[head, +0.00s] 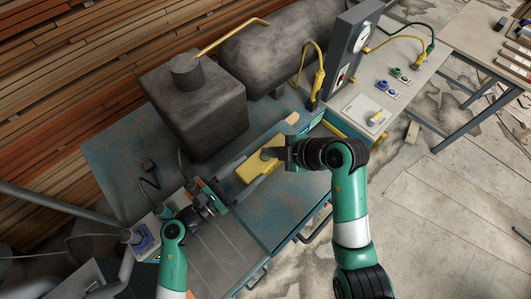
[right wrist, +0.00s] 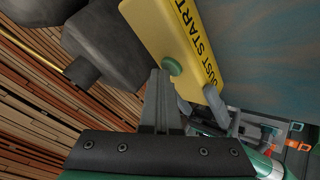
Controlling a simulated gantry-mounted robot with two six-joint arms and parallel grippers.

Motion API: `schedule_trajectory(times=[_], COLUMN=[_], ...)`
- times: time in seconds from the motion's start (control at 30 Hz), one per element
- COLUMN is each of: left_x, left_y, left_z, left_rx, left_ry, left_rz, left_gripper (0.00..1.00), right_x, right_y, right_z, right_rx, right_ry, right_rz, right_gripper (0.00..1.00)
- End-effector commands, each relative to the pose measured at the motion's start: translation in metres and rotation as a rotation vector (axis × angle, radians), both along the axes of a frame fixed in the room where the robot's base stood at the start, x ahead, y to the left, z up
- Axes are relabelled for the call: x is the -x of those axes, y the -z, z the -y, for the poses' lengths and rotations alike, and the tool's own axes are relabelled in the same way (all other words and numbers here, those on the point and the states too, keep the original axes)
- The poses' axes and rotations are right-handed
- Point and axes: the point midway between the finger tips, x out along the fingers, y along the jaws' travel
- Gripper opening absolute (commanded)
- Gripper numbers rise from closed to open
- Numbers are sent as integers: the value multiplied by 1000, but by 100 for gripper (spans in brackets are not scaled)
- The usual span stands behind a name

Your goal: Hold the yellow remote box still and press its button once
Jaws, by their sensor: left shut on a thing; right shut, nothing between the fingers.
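The yellow remote box (head: 256,171) is over the blue-grey bench in the head view. In the right wrist view the box (right wrist: 187,38) shows black lettering and a round green button (right wrist: 172,67). My left gripper (head: 244,177) is shut on the box from the left; its grey fingers also show at the box's end in the right wrist view (right wrist: 200,104). My right gripper (head: 275,154) is shut and empty at the box's upper right. In the right wrist view its fingertips (right wrist: 159,74) are right beside the button; I cannot tell whether they touch it.
A dark block-shaped machine part (head: 196,105) stands behind the box, with a large dark cylinder (head: 277,45) beyond it. A gauge panel (head: 351,50) with a yellow handle stands at the back right. Stacked timber (head: 80,90) fills the left. The floor at right is mostly open.

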Motion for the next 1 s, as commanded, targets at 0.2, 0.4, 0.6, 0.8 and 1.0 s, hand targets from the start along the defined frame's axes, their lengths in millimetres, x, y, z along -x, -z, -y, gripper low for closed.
schedule_trajectory(times=[0.2,0.4,0.6,0.8,1.0], left_x=[0,0,0,0,0], left_y=[0,0,0,0,0], left_z=[0,0,0,0,0], left_rx=[0,0,0,0,0], left_ry=[0,0,0,0,0], left_rz=[0,0,0,0,0], left_gripper=[0,0,0,0,0], right_x=[0,0,0,-1,0], right_y=[-11,-15,-16,-33,-53], right_z=[0,0,0,0,0], right_rx=[0,0,0,0,0], right_ry=[0,1,1,1,0], right_rz=[0,-1,1,3,2], right_gripper=[0,0,0,0,0])
